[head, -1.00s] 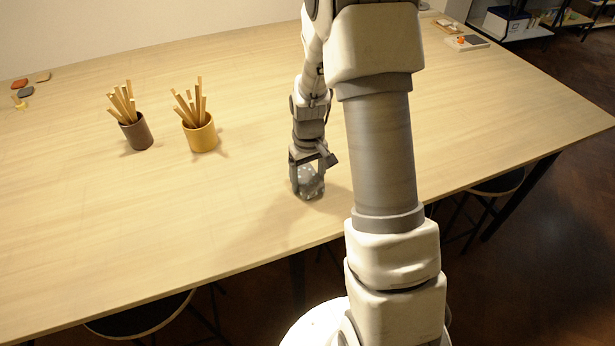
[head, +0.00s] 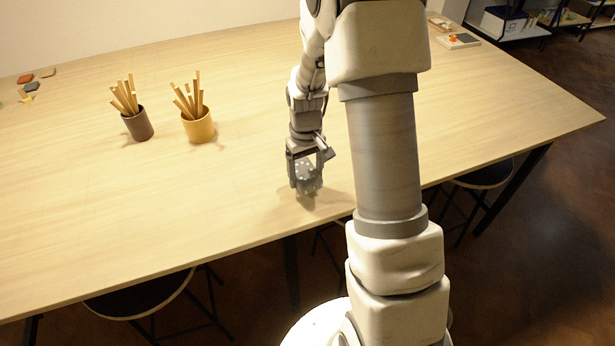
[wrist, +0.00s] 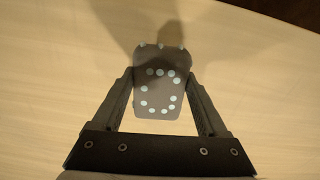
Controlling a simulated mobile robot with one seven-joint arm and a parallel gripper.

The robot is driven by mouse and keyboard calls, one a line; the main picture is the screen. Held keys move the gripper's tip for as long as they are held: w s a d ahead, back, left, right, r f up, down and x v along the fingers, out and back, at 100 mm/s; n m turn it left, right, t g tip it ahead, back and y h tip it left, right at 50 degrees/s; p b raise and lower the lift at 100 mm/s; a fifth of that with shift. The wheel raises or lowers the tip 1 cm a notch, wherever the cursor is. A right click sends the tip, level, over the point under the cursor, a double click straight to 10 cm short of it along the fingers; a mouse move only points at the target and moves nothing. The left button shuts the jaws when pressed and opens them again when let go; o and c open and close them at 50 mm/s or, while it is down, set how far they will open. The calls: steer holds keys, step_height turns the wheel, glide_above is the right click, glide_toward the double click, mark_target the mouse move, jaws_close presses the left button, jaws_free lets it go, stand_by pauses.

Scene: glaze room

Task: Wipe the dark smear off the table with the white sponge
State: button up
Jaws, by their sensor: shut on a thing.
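My gripper (head: 305,178) is shut on a grey, rounded block with pale dots (wrist: 158,100). The block sits where the sponge would be held, but it looks grey rather than white. In the head view the block (head: 309,181) hangs a little above the table (head: 200,215), near its front edge, with a shadow below. In the wrist view both fingers press its sides. I cannot make out a dark smear; the dark patch beyond the block in the wrist view looks like a shadow.
A dark cup (head: 139,127) and a yellow cup (head: 198,128), both holding wooden sticks, stand to the left. Several small coloured pieces (head: 27,86) lie at the far left. A small board (head: 458,41) lies at the far right. The table's front left is clear.

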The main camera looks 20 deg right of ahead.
steer(key=shift+r+p, duration=1.4)
steer(key=shift+r, duration=1.05)
